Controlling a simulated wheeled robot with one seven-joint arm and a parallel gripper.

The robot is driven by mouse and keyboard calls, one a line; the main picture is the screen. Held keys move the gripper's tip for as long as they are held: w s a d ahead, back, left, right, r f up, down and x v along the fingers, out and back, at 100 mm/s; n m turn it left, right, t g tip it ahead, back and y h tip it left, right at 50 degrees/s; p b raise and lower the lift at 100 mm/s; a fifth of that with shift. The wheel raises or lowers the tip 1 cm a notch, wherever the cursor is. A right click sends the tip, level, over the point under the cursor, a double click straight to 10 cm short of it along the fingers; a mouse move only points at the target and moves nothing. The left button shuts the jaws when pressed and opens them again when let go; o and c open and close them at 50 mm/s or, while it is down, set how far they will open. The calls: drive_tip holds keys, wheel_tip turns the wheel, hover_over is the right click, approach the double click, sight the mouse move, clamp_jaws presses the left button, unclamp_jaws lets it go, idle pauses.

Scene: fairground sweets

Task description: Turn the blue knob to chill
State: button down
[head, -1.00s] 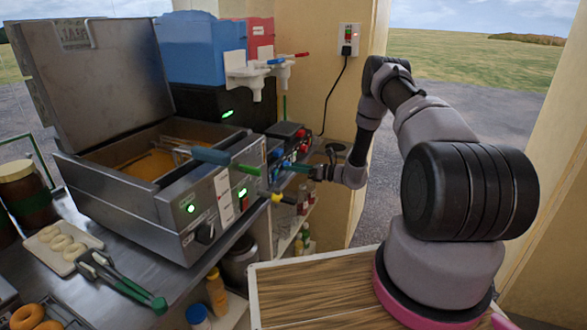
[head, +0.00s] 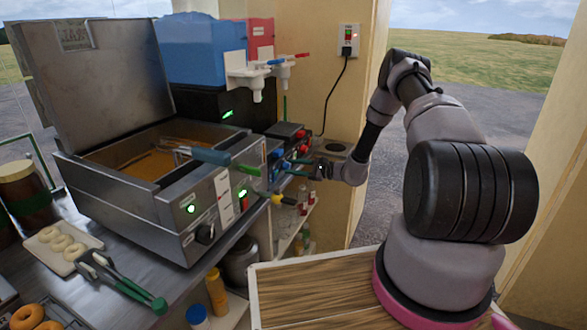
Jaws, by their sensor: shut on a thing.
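The slush machine has a blue tank (head: 195,48) and a red tank (head: 261,40) above a dark body. Low on its front, small blue and red knobs sit on the control panel; a blue knob (head: 286,165) is right by my fingertips. My gripper (head: 298,171) reaches in from the right and is shut on the blue knob, partly covering it. The knob's pointer and any chill marking are too small to read.
A fryer (head: 135,215) with a raised lid and a green-handled basket (head: 212,156) stands left of the panel, close to my gripper. Tongs (head: 120,280) and a tray of rings lie on the counter. Shelves with bottles (head: 303,200) are below the gripper.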

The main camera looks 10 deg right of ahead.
drive_tip(key=shift+s+n, duration=0.1)
drive_tip(key=shift+n, duration=0.7)
drive_tip(key=shift+c, duration=2.1)
unclamp_jaws()
drive_tip(key=shift+d, duration=0.1)
drive_tip(key=v, duration=1)
drive_tip(key=shift+s+d, duration=0.25)
drive_tip(key=shift+d, duration=0.05)
drive_tip(key=shift+r, duration=0.1)
